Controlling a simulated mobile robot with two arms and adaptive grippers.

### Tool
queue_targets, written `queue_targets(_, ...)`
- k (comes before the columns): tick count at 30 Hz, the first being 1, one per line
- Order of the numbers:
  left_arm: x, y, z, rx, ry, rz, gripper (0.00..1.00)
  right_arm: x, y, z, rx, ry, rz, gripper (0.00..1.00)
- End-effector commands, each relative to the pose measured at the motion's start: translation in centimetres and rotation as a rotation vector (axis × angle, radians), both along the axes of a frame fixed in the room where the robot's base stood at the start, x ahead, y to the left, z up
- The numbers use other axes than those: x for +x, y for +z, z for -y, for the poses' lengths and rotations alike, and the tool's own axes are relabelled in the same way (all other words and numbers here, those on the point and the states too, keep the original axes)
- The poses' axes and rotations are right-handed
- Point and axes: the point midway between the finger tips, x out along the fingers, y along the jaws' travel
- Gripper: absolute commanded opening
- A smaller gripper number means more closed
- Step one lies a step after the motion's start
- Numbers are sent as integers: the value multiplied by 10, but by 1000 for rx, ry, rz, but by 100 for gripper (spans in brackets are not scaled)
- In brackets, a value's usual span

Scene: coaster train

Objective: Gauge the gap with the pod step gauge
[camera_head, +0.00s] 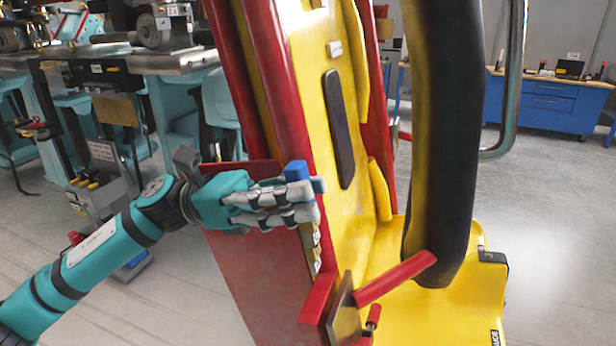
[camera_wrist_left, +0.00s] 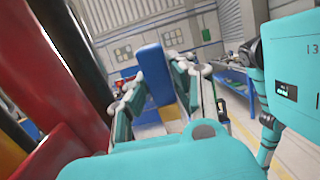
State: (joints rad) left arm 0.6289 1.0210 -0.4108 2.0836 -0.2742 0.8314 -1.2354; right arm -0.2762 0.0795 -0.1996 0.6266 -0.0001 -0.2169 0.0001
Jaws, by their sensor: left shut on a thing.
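My left gripper (camera_head: 312,197) is shut on a blue block, the step gauge (camera_head: 297,171), which sticks up past the fingers. In the left wrist view the blue gauge (camera_wrist_left: 155,72) stands between the two fingers (camera_wrist_left: 156,82). In the head view the gripper and gauge appear in front of the left edge of the yellow and red coaster pod (camera_head: 310,60). I cannot tell whether the gauge touches the pod. The gap is not clearly visible. My right gripper is not in view.
A thick black and yellow restraint (camera_head: 445,130) rises in front of the pod seat. A red bar (camera_head: 395,278) and dark plate (camera_head: 343,312) jut out low. Teal machines (camera_head: 180,105) stand at the left, a blue bench (camera_head: 548,105) at the back right. Right-hand floor is clear.

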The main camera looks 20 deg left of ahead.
Motion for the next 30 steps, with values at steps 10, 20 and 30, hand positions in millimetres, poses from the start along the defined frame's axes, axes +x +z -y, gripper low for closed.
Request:
queue_targets(10, -1, -25, 6, -1, -1, -3, 0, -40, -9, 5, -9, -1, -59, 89)
queue_targets(20, -1, -40, 9, 0, 1, 0, 0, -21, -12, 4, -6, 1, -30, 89)
queue_targets(30, -1, -42, 9, 3, 2, 3, 0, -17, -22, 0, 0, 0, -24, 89)
